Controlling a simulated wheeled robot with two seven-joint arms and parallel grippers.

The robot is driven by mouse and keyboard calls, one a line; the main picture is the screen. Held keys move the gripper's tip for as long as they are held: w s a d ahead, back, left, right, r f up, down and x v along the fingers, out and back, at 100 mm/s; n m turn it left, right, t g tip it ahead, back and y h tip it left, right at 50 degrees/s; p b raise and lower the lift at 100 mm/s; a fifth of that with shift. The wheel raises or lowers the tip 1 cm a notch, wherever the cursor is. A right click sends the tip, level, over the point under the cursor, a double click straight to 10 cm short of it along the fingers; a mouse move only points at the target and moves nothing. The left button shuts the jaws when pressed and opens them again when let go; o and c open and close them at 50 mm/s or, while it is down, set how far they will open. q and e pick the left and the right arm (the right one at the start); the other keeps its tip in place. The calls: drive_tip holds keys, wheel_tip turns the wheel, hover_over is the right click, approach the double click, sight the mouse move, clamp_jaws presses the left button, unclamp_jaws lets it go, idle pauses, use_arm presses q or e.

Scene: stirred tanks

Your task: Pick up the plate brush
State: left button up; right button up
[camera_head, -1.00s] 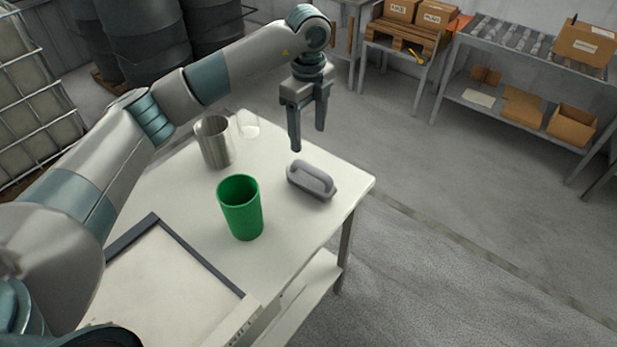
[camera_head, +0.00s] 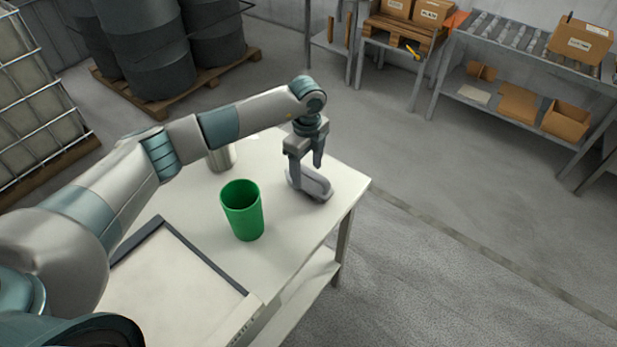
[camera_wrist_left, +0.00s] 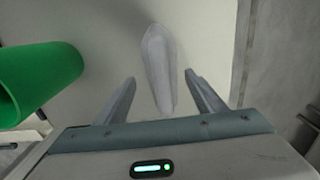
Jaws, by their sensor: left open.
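The plate brush (camera_head: 316,186) is a grey block with a raised handle, lying on the white table near its right corner. In the left wrist view the plate brush (camera_wrist_left: 158,62) is a long pale shape running between and beyond my fingers. My left gripper (camera_head: 306,176) is open and low over the brush, its fingers on either side of the handle. The left wrist view shows the fingers (camera_wrist_left: 158,88) apart, with a gap on each side. Whether they touch the brush I cannot tell. My right gripper is not in view.
A green cup (camera_head: 243,212) stands left of the brush. A metal beaker (camera_head: 222,158) is partly behind my arm. A dark-edged tray (camera_head: 190,250) lies at the table's near side. The table's right edge is close to the brush.

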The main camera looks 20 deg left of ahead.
sight(309, 182)
use_arm(q)
drive_tip(key=shift+f, duration=0.15)
drive_tip(key=shift+d+f+p, duration=0.15)
drive_tip(key=shift+f+p, duration=0.6)
drive_tip(key=shift+p, duration=0.2)
wheel_tip(309, 182, down, 3)
drive_tip(key=shift+w+r+p, duration=0.1)
drive_tip(key=shift+p, duration=0.6)
drive_tip(key=shift+f, duration=0.4)
drive_tip(key=shift+c, duration=0.7)
drive_tip(key=c, duration=0.9)
